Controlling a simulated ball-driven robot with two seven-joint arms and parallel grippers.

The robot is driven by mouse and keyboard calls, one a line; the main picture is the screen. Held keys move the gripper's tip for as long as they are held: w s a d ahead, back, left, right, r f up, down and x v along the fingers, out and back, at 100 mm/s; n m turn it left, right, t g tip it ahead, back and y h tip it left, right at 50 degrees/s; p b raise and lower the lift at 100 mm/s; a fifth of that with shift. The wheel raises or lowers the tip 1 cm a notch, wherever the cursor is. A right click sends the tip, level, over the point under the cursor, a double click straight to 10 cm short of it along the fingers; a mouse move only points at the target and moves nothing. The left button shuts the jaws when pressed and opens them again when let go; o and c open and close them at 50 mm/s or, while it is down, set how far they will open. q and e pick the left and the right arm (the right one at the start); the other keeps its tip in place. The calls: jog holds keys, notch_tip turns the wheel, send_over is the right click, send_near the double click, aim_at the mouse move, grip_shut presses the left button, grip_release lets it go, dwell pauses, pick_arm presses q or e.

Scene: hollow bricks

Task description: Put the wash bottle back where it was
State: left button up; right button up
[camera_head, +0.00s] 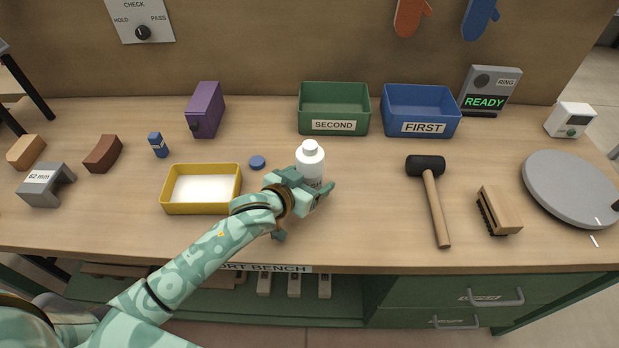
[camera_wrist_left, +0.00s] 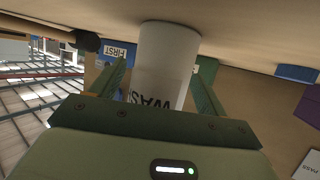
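The wash bottle (camera_head: 310,160) is white with a white cap and dark lettering. It stands upright on the bench, right of the yellow tray, and also shows in the left wrist view (camera_wrist_left: 168,60), its base at the bench top. My left gripper (camera_head: 311,187) is low at the bottle, with one finger on each side of it. In the left wrist view the fingers (camera_wrist_left: 158,76) are spread, with a gap visible beside the bottle on the left. The lower part of the bottle is partly hidden by the gripper in the head view. My right gripper is not in view.
A yellow tray (camera_head: 164,207) and a blue disc (camera_head: 257,162) lie left of the bottle. Green SECOND (camera_head: 333,125) and blue FIRST (camera_head: 423,128) bins stand behind. A mallet (camera_head: 432,190), a brush (camera_head: 499,210) and a grey round plate (camera_head: 570,187) are on the right.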

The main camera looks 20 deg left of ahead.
pick_arm(q)
jog(key=shift+r, duration=0.2)
jog(key=p+v, duration=0.3)
jog(key=v, duration=0.9)
jog(key=shift+p, duration=0.35)
